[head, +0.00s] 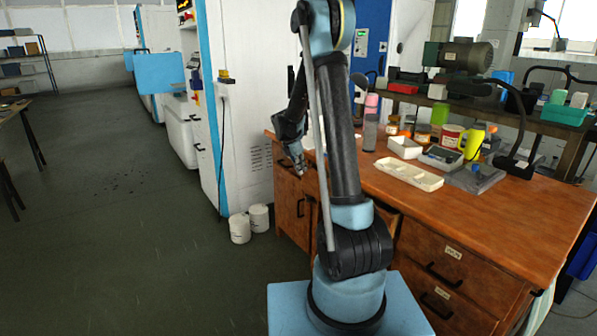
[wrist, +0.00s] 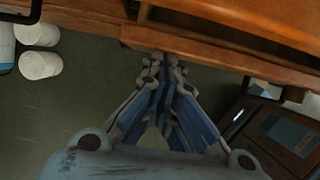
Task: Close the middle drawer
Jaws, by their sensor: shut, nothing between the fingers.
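The wooden workbench (head: 520,205) has drawers with dark handles. In the wrist view a wooden drawer front (wrist: 225,62) runs across the top, with a dark gap between it and the bench edge (wrist: 250,22), so it looks partly pulled out. In the head view my arm hides most of the middle drawer; only a bit of wood (head: 386,211) shows beside the arm. My gripper (head: 300,170) is shut and empty, at the bench's left front. In the wrist view its fingertips (wrist: 165,62) are close to the drawer front's lower edge; contact cannot be told.
Two white buckets (head: 240,229) stand on the floor by the machine, left of the bench. The right-hand drawers (head: 445,268) look shut. A cream tray (head: 410,174), jars and a bottle stand on the bench top. The floor (head: 110,230) to the left is clear.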

